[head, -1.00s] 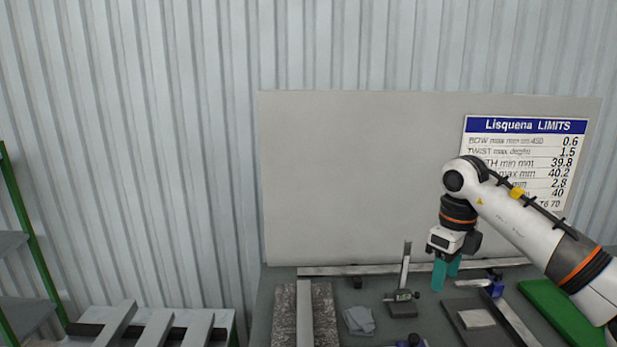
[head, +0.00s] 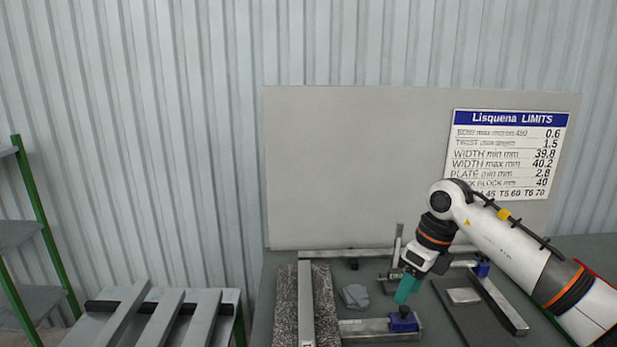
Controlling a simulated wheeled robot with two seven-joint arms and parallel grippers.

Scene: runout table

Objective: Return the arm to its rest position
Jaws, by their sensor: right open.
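My right arm comes in from the right over the table. Its right gripper (head: 407,289) has teal fingers pointing down, just above a blue clamp-like block (head: 403,321) at the end of a grey bar (head: 365,329). I see nothing held between the fingers. Whether the fingertips touch the blue block is hard to tell. My left gripper is not in view.
A granite slab (head: 284,311) with a long bar (head: 305,300) stands at the table's left. A limits sign (head: 508,155) hangs behind. A rack of bars (head: 165,318) stands left.

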